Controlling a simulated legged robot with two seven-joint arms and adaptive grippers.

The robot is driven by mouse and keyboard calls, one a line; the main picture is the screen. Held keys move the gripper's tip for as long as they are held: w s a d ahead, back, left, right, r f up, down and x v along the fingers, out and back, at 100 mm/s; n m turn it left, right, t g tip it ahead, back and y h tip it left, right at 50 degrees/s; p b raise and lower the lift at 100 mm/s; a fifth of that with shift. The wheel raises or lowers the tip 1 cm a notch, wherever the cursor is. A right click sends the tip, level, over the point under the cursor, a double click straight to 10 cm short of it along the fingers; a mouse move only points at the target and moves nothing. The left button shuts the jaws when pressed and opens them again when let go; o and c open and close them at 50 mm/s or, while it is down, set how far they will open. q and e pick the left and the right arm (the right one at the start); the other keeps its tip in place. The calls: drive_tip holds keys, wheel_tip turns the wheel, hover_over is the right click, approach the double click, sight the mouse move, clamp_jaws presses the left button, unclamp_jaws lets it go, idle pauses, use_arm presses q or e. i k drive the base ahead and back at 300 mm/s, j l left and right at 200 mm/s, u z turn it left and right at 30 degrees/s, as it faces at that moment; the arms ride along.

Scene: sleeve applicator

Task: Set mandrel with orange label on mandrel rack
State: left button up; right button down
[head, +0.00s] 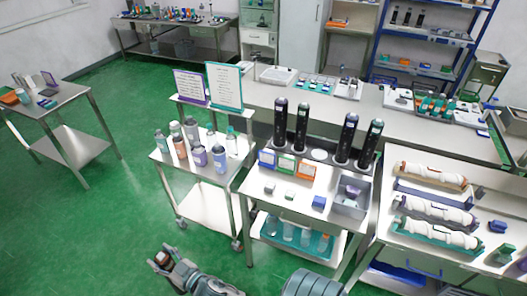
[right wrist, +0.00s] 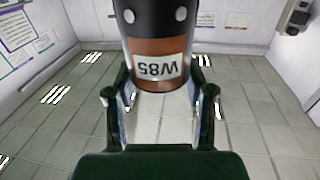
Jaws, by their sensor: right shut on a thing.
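The mandrel with the orange label (right wrist: 160,50) is a black cylinder with an orange-brown band and a white tag reading W85, upside down in the right wrist view. My right gripper (right wrist: 164,98) is shut on it, one finger on each side. In the head view my right gripper (head: 168,263) is low, left of centre, over the green floor, apart from the tables; the mandrel is small and unclear there. The mandrel rack (head: 318,154) stands at the back of the middle table. Several black mandrels (head: 347,138) stand upright in it, with a bare round spot between them. My left gripper is out of view.
Blue, green and orange boxes (head: 286,165) stand before the rack. A grey bin (head: 352,193) and small blocks (head: 319,202) sit on the same table. A cart with bottles (head: 219,158) stands left. White rolls in trays (head: 437,213) lie right.

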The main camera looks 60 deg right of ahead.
sight(319, 154)
drive_tip(key=z, duration=1.65)
